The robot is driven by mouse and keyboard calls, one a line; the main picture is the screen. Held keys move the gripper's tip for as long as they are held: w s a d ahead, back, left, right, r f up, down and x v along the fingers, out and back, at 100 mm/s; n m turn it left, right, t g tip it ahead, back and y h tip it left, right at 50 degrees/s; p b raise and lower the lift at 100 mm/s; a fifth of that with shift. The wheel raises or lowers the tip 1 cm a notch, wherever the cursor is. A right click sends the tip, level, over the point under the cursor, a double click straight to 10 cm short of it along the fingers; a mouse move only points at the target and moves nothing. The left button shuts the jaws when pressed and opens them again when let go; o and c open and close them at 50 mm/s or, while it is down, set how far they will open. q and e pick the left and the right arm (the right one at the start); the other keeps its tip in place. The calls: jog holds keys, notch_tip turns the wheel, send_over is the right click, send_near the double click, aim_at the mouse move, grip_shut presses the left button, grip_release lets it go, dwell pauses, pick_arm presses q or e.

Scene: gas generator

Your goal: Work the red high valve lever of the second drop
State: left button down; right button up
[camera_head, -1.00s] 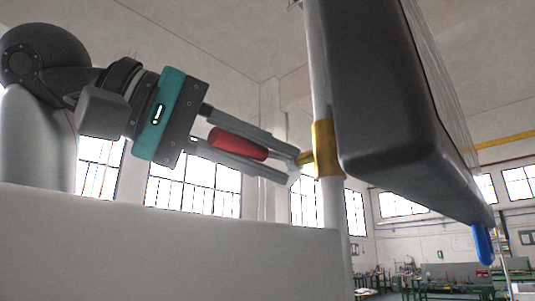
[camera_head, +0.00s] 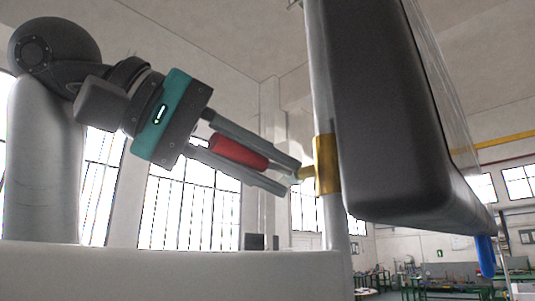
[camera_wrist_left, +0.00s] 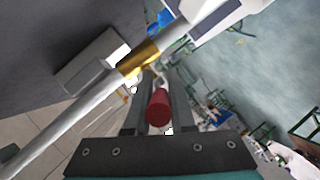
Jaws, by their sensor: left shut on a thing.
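The red valve lever (camera_head: 238,151) points left and slightly up from a brass valve body (camera_head: 326,164) on a vertical white pipe (camera_head: 320,75). My left gripper (camera_head: 290,175) comes in from the left, with its two fingers along either side of the lever, shut on it. In the left wrist view the red lever (camera_wrist_left: 158,107) lies between the fingers, with the brass valve (camera_wrist_left: 139,58) just beyond the fingertips. My right gripper is not in view.
A large dark grey box-shaped body (camera_head: 390,120) hangs close to the right of the pipe. A blue handle (camera_head: 486,256) shows below its far end. A pale surface (camera_head: 170,272) fills the lower left. Green workbenches (camera_head: 440,284) stand far behind.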

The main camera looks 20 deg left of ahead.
pick_arm(q)
jog(key=shift+r+n+g+y, duration=0.3)
jog(key=shift+r+g+y, duration=0.35)
jog(key=shift+g, duration=0.45)
jog(key=c, duration=0.8)
grip_release()
jog(key=shift+f, duration=0.1)
jog(key=shift+o, duration=0.2)
jog(key=v, duration=1.2)
jog(key=shift+c, duration=0.3)
